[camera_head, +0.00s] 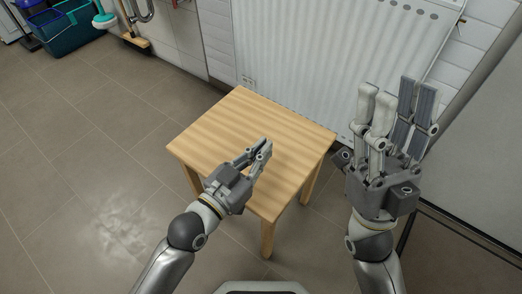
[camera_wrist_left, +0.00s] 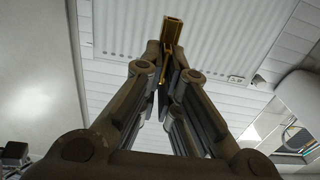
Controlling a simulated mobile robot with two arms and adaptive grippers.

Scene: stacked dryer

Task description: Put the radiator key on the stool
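The wooden stool (camera_head: 215,135) stands in front of the radiator, with a bare square top. My left gripper (camera_head: 262,147) is over the stool's top in the head view; how high above it is hard to tell. In the left wrist view its fingers (camera_wrist_left: 168,75) are closed together on the radiator key (camera_wrist_left: 173,32), a small brass-coloured piece with a square, hollow-looking end that sticks out past the fingertips. I cannot make out the key in the head view. My right gripper (camera_head: 397,92) is open and empty, to the right of the stool, pointing towards the radiator.
The white radiator (camera_head: 330,60) is on the wall just behind the stool. A teal bin (camera_head: 75,35) and a broom head (camera_head: 135,42) are at the back left. The tiled floor left of the stool is clear. A pale panel (camera_head: 475,150) stands at the right.

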